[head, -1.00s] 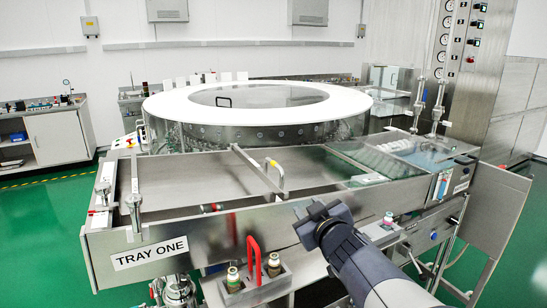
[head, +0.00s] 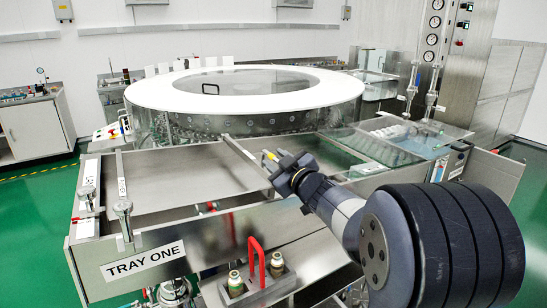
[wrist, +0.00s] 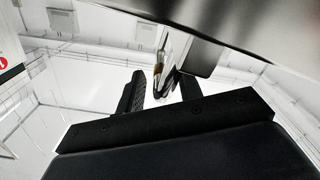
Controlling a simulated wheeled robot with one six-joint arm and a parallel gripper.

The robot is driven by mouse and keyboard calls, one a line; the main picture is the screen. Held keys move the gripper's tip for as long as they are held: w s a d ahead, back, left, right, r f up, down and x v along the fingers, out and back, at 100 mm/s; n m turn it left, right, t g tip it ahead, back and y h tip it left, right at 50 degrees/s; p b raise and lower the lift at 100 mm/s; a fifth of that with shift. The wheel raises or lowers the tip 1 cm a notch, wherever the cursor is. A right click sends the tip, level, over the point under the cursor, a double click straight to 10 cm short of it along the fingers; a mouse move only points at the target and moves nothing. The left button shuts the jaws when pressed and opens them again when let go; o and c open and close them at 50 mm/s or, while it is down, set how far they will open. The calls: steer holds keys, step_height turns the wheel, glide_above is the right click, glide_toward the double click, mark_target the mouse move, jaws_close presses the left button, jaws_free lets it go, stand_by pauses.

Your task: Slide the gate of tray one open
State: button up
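Tray one (head: 110,270) is a long steel tray with a "TRAY ONE" label on its front wall. Its gate (head: 238,149) is a thin metal bar lying across the tray, with an upright handle with a yellow part (head: 269,156) near its front end. My gripper (head: 273,162) is at that handle and hides part of it and the gate's front end. In the wrist view, my gripper (wrist: 160,90) has its two dark fingers apart. The metal handle (wrist: 161,62) shows in line with the gap between them. I cannot tell whether it touches either finger.
A red handle (head: 256,262) and small capped vials (head: 235,282) stand on a holder at the tray's front. Behind the tray is a big round washer with a white rim (head: 180,100). A glass-covered section with vials (head: 395,135) is at right. Green floor (head: 30,240) is clear at left.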

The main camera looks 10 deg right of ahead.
steer(key=shift+x, duration=0.85)
steer(key=shift+a+r, duration=0.1)
jaws_close()
steer(key=shift+r, duration=0.1)
